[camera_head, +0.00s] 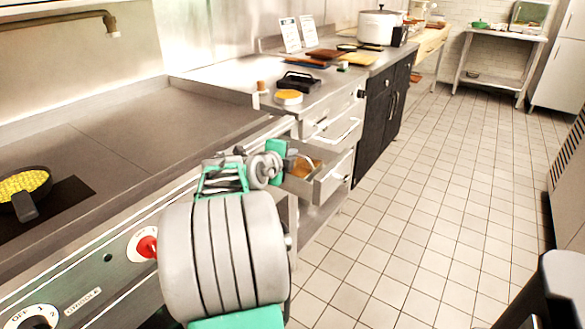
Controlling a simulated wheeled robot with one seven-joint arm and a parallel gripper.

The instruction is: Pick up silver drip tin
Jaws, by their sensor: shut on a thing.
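My gripper (289,159) is at the open drawer beside the griddle counter, seen from behind, with its fingers largely hidden by my own wrist. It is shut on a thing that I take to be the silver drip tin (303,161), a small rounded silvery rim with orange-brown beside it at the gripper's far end. Most of the tin is hidden, and I cannot tell whether it touches the drawer. The open drawer (335,180) has pale metal walls and sits low in the counter front.
A dark pan with yellow food (24,185) is on the griddle (140,120) at left. A yellow-topped round dish (288,97) and a black tray (298,82) stand on the counter above the drawers. A dark stool-like object (565,285) is at lower right. The tiled floor (430,200) is clear.

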